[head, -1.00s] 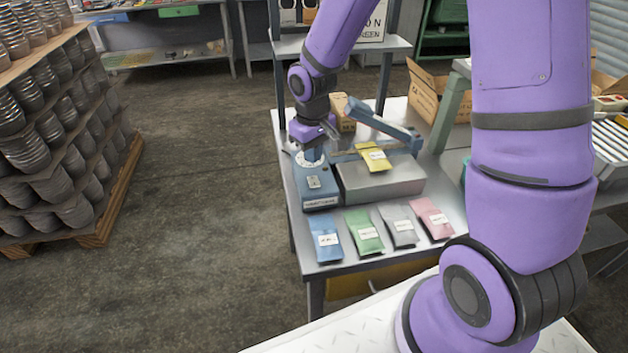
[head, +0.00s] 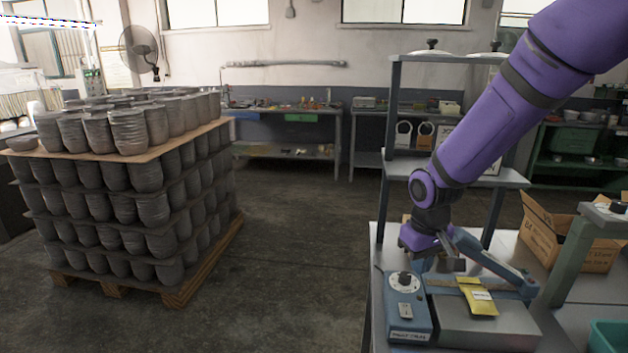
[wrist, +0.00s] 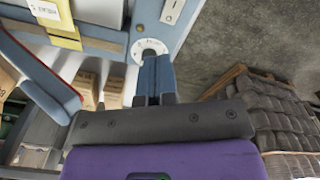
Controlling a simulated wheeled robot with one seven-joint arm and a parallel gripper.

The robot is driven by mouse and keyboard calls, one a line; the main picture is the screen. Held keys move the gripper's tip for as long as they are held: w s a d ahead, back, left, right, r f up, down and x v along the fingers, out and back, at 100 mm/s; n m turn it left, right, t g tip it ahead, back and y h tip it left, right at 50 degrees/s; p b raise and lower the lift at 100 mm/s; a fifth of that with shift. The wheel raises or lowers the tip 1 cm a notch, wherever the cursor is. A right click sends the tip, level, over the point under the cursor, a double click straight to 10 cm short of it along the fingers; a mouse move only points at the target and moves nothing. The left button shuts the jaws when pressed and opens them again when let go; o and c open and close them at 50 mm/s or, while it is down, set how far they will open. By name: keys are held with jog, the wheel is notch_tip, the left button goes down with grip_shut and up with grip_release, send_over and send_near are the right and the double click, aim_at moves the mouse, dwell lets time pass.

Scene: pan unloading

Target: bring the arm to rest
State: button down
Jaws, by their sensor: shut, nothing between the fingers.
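My gripper (head: 424,264) hangs at the end of my purple arm, over the back part of the bag sealer on the metal table. In the wrist view its blue fingers (wrist: 155,66) are together with nothing between them. Their tips show close to the sealer's white dial; I cannot tell whether they touch anything. The sealer has a blue control box (head: 407,318), a grey bed (head: 478,327) and a raised blue arm (head: 490,263). A yellow packet (head: 481,299) with a white label lies on the sealer, apart from my gripper.
A grey shelf frame (head: 396,165) stands behind the sealer, close to my arm. An open cardboard box (head: 566,240) and a green-grey post (head: 571,258) are to the right. A pallet of stacked pots (head: 120,200) stands left, with open floor (head: 290,270) between.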

jog(key=s+d+r+m+t, duration=0.1)
jog(key=s+d+r, duration=0.1)
jog(key=s+r, duration=0.4)
jog(key=s+d+r+m+t, duration=0.1)
jog(key=s+d+r, duration=0.15)
jog(key=r, duration=0.65)
jog(key=s+r+t, duration=0.1)
jog(key=s+r, duration=0.2)
jog(key=s, duration=0.3)
jog(key=s+d+r+m+t, duration=0.1)
jog(key=s+r, duration=0.2)
jog(key=s, duration=0.4)
jog(key=shift+s+d+r+t, duration=0.15)
jog(key=shift+s+r+t, duration=0.1)
jog(key=shift+t, duration=0.05)
